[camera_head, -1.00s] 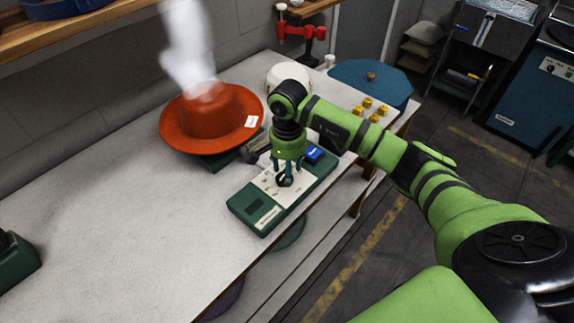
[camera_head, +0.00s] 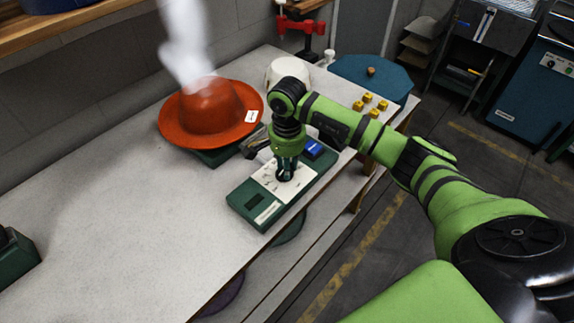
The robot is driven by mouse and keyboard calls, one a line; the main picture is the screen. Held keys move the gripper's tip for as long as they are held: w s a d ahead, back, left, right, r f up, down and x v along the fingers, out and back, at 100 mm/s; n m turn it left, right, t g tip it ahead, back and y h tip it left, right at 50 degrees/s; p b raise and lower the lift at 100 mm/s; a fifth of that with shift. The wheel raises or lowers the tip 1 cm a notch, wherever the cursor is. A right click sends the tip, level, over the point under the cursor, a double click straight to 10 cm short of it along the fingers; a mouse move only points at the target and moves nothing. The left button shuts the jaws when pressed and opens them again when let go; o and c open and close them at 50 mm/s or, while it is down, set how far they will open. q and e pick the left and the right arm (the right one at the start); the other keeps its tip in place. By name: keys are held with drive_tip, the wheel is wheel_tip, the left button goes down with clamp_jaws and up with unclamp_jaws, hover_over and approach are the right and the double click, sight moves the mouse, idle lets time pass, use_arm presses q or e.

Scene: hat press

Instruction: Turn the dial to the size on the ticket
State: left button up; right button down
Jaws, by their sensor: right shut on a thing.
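The green control box (camera_head: 246,206) with a white dial plate (camera_head: 272,180) lies near the table's front edge. My right gripper (camera_head: 286,176) points down onto the plate and is shut on the dial, which is mostly hidden by the fingers. The dial's setting cannot be read. An orange hat (camera_head: 196,112) sits on a dark green base behind the box, with a small white ticket (camera_head: 252,116) on its brim. The writing on the ticket is too small to read. My left gripper is not in view.
White steam rises over the hat. A blue block (camera_head: 313,148) sits at the box's far end. Several yellow pieces (camera_head: 368,98) and a teal lidded thing (camera_head: 365,75) stand at the back right. A dark green object (camera_head: 16,256) is at the far left.

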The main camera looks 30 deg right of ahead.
drive_tip(key=shift+f+m+b, duration=0.1)
drive_tip(key=shift+m+b, duration=0.7)
drive_tip(key=shift+m, duration=0.3)
drive_tip(key=m+b, duration=0.2)
drive_tip(key=m, duration=0.1)
drive_tip(key=shift+s+m, duration=0.1)
drive_tip(key=shift+m, duration=0.2)
drive_tip(key=m+b, duration=0.1)
drive_tip(key=m, duration=0.2)
drive_tip(key=shift+s+a+b, duration=0.1)
drive_tip(key=shift+a+b, duration=0.05)
drive_tip(key=shift+b, duration=0.2)
drive_tip(key=shift+a+m+b, duration=0.1)
drive_tip(key=shift+m+b, duration=0.4)
drive_tip(key=shift+m, duration=0.7)
drive_tip(key=c, duration=1)
unclamp_jaws()
drive_tip(key=shift+r, duration=0.25)
